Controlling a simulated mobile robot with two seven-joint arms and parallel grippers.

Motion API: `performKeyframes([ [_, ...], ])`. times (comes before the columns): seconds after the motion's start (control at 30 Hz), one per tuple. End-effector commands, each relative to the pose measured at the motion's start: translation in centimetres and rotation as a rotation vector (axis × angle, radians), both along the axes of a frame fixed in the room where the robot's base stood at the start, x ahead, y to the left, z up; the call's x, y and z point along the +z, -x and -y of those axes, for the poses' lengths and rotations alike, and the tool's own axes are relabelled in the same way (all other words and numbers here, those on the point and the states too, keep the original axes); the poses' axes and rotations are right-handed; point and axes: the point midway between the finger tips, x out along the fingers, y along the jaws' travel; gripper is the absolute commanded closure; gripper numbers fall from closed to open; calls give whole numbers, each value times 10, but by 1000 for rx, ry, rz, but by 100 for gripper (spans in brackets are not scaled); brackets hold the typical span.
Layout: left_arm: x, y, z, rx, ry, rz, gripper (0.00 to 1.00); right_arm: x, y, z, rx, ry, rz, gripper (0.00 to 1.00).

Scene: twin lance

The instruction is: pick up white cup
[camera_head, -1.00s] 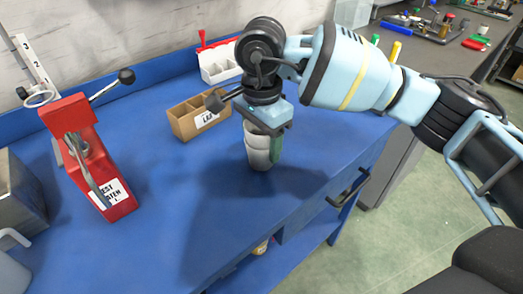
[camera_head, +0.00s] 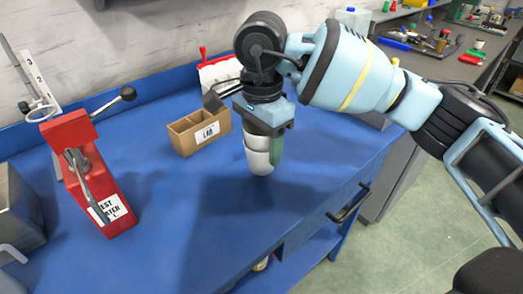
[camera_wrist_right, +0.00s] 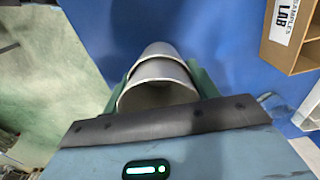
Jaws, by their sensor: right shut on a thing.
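My right gripper (camera_head: 263,135) is shut on a white cup (camera_head: 258,160), with green finger pads on its sides. In the right wrist view the white cup (camera_wrist_right: 158,72) sits between the fingers, and two curved rims show, as if two cups are nested. The cup is upright over the blue workbench (camera_head: 200,235), with a dark shadow below. It looks slightly raised, though the gap is hard to judge. My gripper hides its top in the head view. My left gripper is not in view.
A cardboard box labelled LAB (camera_head: 200,130) stands close behind and left of the cup. A red lever device (camera_head: 95,180) is at the left. A white holder (camera_head: 215,72) with a red part stands at the back. The bench front is clear.

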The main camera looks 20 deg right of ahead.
Motion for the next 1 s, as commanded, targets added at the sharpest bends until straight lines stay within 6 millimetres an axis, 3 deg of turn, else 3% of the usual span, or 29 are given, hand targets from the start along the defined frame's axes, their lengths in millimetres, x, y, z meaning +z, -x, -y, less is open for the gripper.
performKeyframes([
  [0.27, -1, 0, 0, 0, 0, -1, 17, 3, 27, 10, 2, 0, 1, 100],
  [0.7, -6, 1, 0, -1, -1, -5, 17, 11, 114, 41, 2, -1, 1, 100],
  [1.0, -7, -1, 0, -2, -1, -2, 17, 15, 147, 53, 1, -1, 0, 100],
])
